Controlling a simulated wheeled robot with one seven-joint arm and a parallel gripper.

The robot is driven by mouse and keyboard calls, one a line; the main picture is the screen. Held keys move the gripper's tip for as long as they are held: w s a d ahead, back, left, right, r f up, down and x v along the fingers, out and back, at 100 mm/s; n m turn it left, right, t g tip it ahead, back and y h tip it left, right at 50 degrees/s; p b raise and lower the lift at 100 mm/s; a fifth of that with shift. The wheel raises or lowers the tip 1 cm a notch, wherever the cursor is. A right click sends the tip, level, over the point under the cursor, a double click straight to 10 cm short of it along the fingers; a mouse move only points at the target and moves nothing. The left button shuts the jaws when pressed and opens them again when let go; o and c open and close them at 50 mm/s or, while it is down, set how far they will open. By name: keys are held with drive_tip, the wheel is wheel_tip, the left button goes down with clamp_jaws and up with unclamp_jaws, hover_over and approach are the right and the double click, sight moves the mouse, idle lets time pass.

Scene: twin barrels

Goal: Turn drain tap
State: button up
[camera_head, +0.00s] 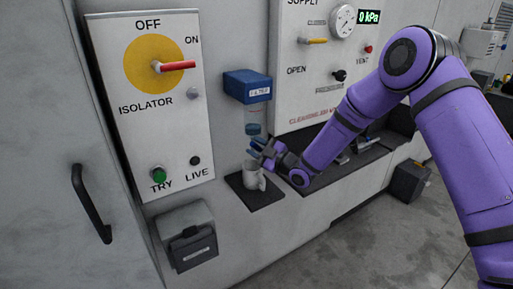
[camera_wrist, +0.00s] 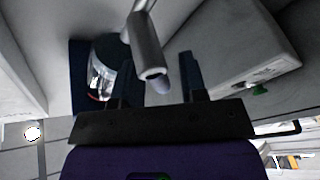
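The filter unit has a blue head (camera_head: 247,86) on the wall with a clear bowl (camera_head: 252,118) hanging below it. In the wrist view the clear bowl (camera_wrist: 103,72) is at the upper left. A grey cylindrical part, seemingly the drain tap (camera_wrist: 147,45), projects beside it, its end reaching between my two fingers. My gripper (camera_head: 261,150) is at the bottom of the bowl, above a white mug (camera_head: 251,178). In the wrist view my gripper (camera_wrist: 157,66) has its fingers apart, with a gap at the right finger. The head view hides the tap behind the fingers.
The mug stands on a dark mat (camera_head: 258,194) on the ledge. The isolator panel (camera_head: 150,120), with a red handle and green button, is to the left. The supply panel (camera_head: 300,85) with a gauge is to the right, behind my arm. A grey box (camera_head: 187,238) is at lower left.

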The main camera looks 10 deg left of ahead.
drive_tip(key=shift+r, duration=0.15)
drive_tip(key=n, duration=0.2)
drive_tip(key=shift+s+a+n+g+h, duration=0.1)
drive_tip(key=shift+a+n+g+h, duration=0.15)
drive_tip(key=shift+n+g+h, duration=0.15)
drive_tip(key=n, duration=0.2)
drive_tip(key=f+n+h, duration=0.1)
drive_tip(key=shift+s+a+g, duration=0.2)
drive_tip(key=shift+a+g, duration=0.1)
drive_tip(key=shift+g, duration=0.1)
drive_tip(key=s+d+n, duration=0.1)
drive_tip(key=s+d, duration=0.4)
drive_tip(key=d, duration=0.5)
drive_tip(key=d+r+m+t+h, duration=0.2)
drive_tip(key=d+r+m+h, duration=0.2)
drive_tip(key=d+r, duration=0.3)
drive_tip(key=w+d+r+m+t+h, duration=0.1)
drive_tip(key=d+r+m+h, duration=0.3)
drive_tip(key=d, duration=0.8)
wheel_tip(320, 180, up, 4)
drive_tip(key=shift+w+m+t+h, duration=0.3)
drive_tip(key=shift+t+h, duration=0.3)
drive_tip(key=shift+h, duration=0.5)
